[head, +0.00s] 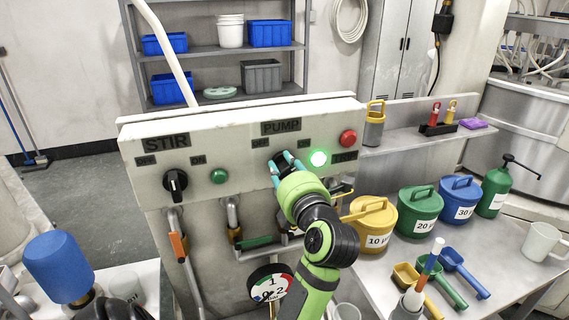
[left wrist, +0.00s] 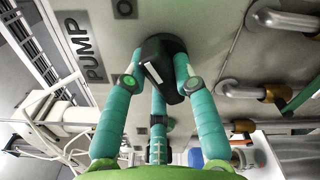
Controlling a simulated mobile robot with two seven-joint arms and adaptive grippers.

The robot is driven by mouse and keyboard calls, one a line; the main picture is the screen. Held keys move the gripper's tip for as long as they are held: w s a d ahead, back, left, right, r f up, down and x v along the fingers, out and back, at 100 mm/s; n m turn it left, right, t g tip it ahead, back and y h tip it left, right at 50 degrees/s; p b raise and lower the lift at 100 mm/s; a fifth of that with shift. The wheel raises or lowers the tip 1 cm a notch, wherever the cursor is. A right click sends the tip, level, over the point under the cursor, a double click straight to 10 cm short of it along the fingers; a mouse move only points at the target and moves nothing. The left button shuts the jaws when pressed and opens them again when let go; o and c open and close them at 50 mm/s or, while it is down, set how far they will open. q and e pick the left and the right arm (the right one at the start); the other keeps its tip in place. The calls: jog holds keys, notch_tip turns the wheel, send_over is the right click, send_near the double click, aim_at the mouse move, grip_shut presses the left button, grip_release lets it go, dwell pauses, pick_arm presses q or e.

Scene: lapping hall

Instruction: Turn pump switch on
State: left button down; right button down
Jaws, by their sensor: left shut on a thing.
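The pump switch (head: 283,158) is a black knob under the PUMP label (head: 281,127) on the white panel (head: 235,150). My left gripper (head: 286,165) is at the knob, its teal fingers shut around it. In the left wrist view the knob (left wrist: 163,62) sits between the fingers of my left gripper (left wrist: 158,78). The knob's white mark shows there, but I cannot tell its exact setting. Right of the knob, a round lamp (head: 319,158) glows green. My right gripper is not in view.
Pipes with an orange handle (head: 178,246) and a green handle (head: 257,242) run below. Yellow, green and blue tubs (head: 462,190) stand on the right bench.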

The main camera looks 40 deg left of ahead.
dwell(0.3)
pick_arm(q)
jog(key=c, duration=1)
grip_release()
jog(key=v, duration=0.7)
jog(key=shift+s+d, duration=0.15)
jog(key=shift+d, duration=0.05)
